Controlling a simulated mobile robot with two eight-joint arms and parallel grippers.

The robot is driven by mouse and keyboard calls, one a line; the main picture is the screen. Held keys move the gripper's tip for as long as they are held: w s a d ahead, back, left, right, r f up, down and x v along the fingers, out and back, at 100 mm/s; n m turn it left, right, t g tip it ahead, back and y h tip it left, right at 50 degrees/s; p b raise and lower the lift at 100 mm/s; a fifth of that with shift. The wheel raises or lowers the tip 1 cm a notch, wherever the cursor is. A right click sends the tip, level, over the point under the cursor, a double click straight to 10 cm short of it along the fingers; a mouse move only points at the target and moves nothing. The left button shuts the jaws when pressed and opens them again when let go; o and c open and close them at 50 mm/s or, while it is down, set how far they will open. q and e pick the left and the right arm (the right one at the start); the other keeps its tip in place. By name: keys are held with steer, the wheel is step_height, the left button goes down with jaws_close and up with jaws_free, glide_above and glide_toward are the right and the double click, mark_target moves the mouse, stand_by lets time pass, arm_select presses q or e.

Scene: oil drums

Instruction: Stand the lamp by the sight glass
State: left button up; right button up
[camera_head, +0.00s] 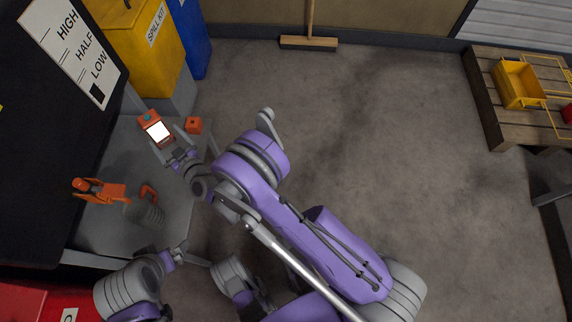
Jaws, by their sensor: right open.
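The lamp (156,130), an orange case with a lit white face, is on the grey bench top at its far end. My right gripper (177,146) is open at the lamp's near right side, with its fingers close to the lit face; I cannot tell whether they touch it. My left gripper (190,254) is low in the view by the bench's near edge, with its fingers apart and nothing between them. A board marked HIGH, HALF and LOW (72,45) is on the big black drum (40,140). I cannot make out the sight glass itself for sure.
A small orange block (194,125) is right of the lamp. An orange tool (98,190) and a grey can with an orange handle (147,208) are nearer on the bench (180,215). A yellow spill kit bin (140,45) stands behind. Open floor lies right.

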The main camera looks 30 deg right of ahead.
steer(key=s+d+r+g, duration=0.6)
steer(key=s+d+r, duration=0.2)
steer(key=d+r, duration=0.35)
steer(key=s+d+m+g+h, duration=0.1)
steer(key=s+d+g, duration=0.1)
steer(key=s+d, duration=0.3)
steer(key=s+d+m+g+h, duration=0.1)
steer(key=s+d, duration=0.4)
steer(key=s, duration=0.8)
steer(key=s+d+f+g+h, duration=0.1)
steer(key=s+d, duration=0.4)
steer(key=s, duration=0.5)
steer(key=g+h, duration=0.1)
steer(key=g, duration=0.1)
steer(key=shift+d+m+g, duration=0.25)
steer(key=shift+m+g, duration=0.05)
steer(key=shift+m, duration=0.1)
